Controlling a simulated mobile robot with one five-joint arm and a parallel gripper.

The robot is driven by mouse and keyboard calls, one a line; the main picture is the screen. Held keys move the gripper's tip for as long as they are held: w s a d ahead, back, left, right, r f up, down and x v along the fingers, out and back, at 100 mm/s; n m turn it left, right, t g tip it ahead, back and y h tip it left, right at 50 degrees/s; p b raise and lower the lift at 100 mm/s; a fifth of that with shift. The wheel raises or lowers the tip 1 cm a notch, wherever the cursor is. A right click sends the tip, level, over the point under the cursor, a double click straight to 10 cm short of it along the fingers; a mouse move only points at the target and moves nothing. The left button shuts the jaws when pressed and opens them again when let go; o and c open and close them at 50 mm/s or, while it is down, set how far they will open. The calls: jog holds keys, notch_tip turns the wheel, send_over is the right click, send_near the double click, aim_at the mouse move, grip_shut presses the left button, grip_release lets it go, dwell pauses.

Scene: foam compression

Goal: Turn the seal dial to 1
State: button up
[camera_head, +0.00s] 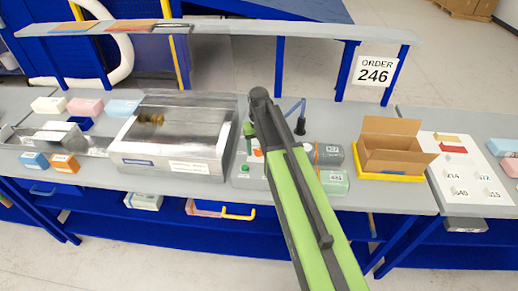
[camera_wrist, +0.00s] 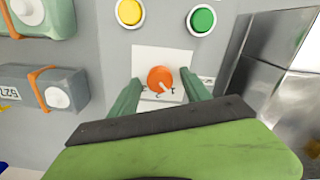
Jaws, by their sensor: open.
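The orange seal dial (camera_wrist: 159,77) sits on a white label plate (camera_wrist: 150,57) in the wrist view. Its white pointer mark slants toward the lower right of the picture. Small dark figures show along its lower edge, partly hidden and too small to read surely. My gripper (camera_wrist: 160,84) is open, with one green finger on each side of the dial. Gaps show between the fingers and the dial; I cannot tell their height above the panel. In the head view my green arm covers much of the panel area.
A yellow button (camera_wrist: 129,11) and a green button (camera_wrist: 202,19) lie beyond the dial. A metal machine (camera_head: 172,135) stands left of the panel. Grey-green packs (camera_head: 330,154) and an open cardboard box (camera_head: 388,146) in a yellow tray are to the right.

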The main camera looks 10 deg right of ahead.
aim_at(259, 150)
notch_tip(259, 150, up, 18)
jog(key=p, duration=1.7)
jog(key=shift+f, duration=0.25)
jog(key=shift+s+f, duration=0.1)
